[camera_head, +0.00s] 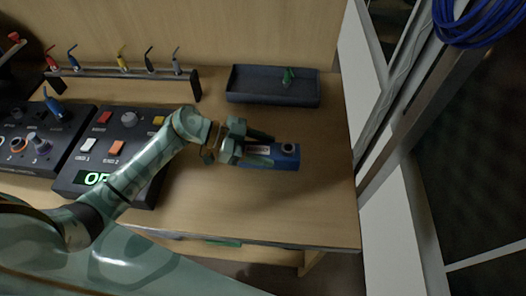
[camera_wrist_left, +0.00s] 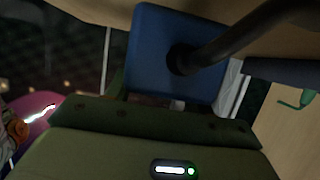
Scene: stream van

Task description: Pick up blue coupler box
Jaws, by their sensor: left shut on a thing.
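The blue coupler box (camera_head: 288,158) is a small blue block with a dark round socket on top, at the right part of the wooden table in the head view. My left gripper (camera_head: 262,148) reaches it from the left and is shut on it, with fingers across its left part. Whether the box touches the table is hard to tell. My right gripper is not in view.
A dark tray (camera_head: 250,98) with a small green item (camera_head: 288,77) stands behind the box. A rack (camera_head: 120,72) of coloured connectors is at the back left. Control panels (camera_head: 110,150) stand at the left. The table's right and front edges are near the box.

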